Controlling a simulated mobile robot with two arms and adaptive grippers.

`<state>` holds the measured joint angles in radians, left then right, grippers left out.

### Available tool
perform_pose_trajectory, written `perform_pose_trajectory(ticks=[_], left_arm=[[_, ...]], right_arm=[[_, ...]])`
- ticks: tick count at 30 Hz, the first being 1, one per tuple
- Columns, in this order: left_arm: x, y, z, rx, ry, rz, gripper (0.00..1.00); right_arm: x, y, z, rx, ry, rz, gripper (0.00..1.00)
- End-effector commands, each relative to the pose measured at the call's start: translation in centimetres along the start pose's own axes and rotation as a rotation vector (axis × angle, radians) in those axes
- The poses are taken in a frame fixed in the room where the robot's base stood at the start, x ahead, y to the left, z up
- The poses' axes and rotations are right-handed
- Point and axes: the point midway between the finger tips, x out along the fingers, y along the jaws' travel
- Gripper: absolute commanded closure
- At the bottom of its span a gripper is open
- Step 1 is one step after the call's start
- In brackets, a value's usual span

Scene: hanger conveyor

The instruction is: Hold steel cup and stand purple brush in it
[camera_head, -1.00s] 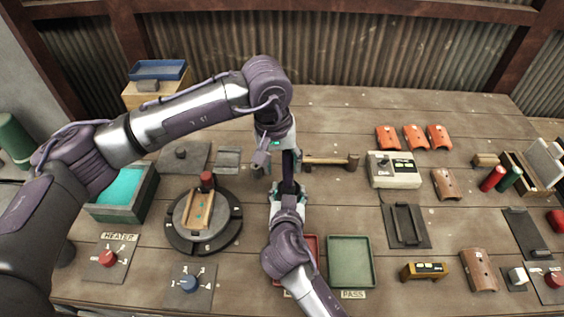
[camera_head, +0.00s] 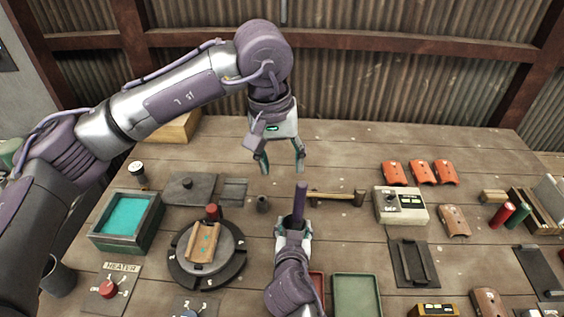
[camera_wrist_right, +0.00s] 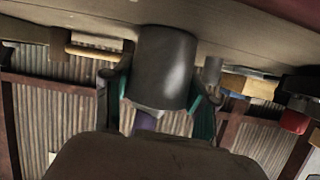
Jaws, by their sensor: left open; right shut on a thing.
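The purple brush (camera_head: 300,200) stands nearly upright, its handle rising out of the steel cup. The dark grey cup (camera_wrist_right: 165,70) fills the middle of the right wrist view, where the picture is upside down and a bit of purple brush (camera_wrist_right: 145,122) shows past its rim. My right gripper (camera_head: 293,226) is shut on the cup, one finger on each side. In the head view the gripper mostly hides the cup. My left gripper (camera_head: 281,165) is open and empty, above and apart from the brush. The brush's lower end is hidden inside the cup.
A hammer (camera_head: 340,199) lies just right of the brush. A small dark pot (camera_head: 263,203) and a round turntable (camera_head: 178,263) stand to the left. A green tray (camera_head: 357,296) is at the front, and a control box (camera_head: 400,207) to the right.

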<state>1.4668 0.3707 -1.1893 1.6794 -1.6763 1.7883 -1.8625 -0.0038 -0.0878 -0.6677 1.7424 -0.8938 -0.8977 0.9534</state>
Motion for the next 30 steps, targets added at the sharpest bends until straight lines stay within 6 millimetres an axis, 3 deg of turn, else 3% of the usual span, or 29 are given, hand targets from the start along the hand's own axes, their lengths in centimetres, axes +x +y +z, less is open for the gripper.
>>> perform_pose_trajectory(ticks=[3, 4, 9, 20, 23, 30], left_arm=[[0.0, 0.0, 0.0, 0.000, 0.000, 0.000, 0.46], [0.0, 0.0, 0.0, 0.000, 0.000, 0.000, 0.46], [0.0, 0.0, 0.0, 0.000, 0.000, 0.000, 0.46], [0.0, 0.0, 0.0, 0.000, 0.000, 0.000, 0.46], [0.0, 0.0, 0.0, 0.000, 0.000, 0.000, 0.46], [0.0, 0.0, 0.0, 0.000, 0.000, 0.000, 0.46]], right_arm=[[0.0, 0.0, 0.2, 0.000, -0.004, 0.000, 0.79], [0.0, 0.0, 0.2, 0.000, -0.004, 0.000, 0.41], [0.0, 0.0, 0.1, 0.000, -0.002, 0.000, 0.14], [-0.2, 0.0, 0.1, 0.001, -0.001, 0.000, 0.14], [-1.2, -0.1, 0.1, 0.001, -0.001, -0.001, 0.14], [-6.1, 0.0, 0.1, 0.004, -0.004, -0.002, 0.14]])
